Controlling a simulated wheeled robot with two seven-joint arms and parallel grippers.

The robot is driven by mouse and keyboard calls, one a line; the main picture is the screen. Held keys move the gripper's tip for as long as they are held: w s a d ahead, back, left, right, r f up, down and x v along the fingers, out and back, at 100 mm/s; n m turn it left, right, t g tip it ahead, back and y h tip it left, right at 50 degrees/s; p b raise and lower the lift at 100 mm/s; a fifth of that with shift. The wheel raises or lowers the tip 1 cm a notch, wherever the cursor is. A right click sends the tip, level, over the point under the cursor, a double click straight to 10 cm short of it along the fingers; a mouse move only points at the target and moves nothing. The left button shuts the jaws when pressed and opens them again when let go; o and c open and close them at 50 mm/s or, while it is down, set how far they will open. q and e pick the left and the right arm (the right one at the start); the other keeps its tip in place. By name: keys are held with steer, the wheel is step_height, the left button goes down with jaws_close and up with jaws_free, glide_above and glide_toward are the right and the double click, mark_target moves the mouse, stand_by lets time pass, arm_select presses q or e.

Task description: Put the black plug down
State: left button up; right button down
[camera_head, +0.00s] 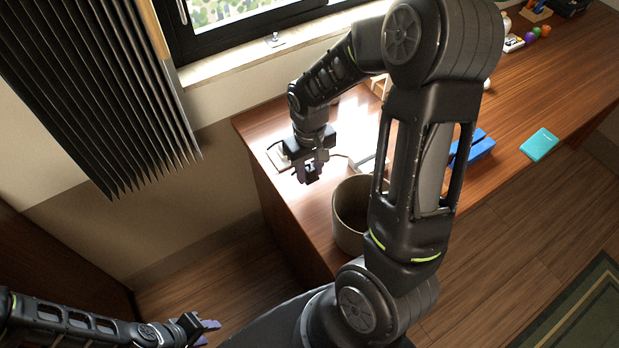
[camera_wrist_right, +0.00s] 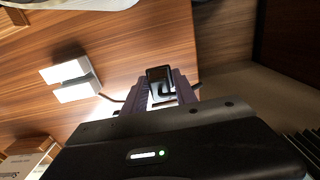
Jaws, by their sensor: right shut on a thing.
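The black plug (camera_wrist_right: 160,78) is between the purple fingertips of my right gripper (camera_wrist_right: 157,92) in the right wrist view. In the head view my right gripper (camera_head: 308,174) points down over the left end of the wooden counter, and the plug is a small dark shape in it. A dark cord runs from beside the gripper over the counter. I cannot tell the gap between plug and counter. My left gripper (camera_head: 207,330) is low at the left, away from the counter, with its purple fingers apart and empty.
A grey-beige bin (camera_head: 348,226) stands right of the gripper, partly hidden by my arm. A blue object (camera_head: 474,147) and a teal box (camera_head: 540,144) lie further right. The counter's edge is close.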

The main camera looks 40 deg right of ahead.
mark_target(309, 178)
step_height(309, 178, down, 4)
steer(key=shift+f, duration=0.1)
stand_by(0.4)
steer(key=shift+f+b, duration=0.45)
steer(key=shift+f, duration=0.15)
steer(key=c, duration=1)
jaws_free()
steer(key=shift+r, duration=0.1)
steer(key=shift+r+p, duration=0.6)
steer(key=shift+r, duration=0.3)
step_height(309, 178, up, 11)
steer(key=shift+r+b, duration=0.15)
steer(key=shift+b, duration=0.35)
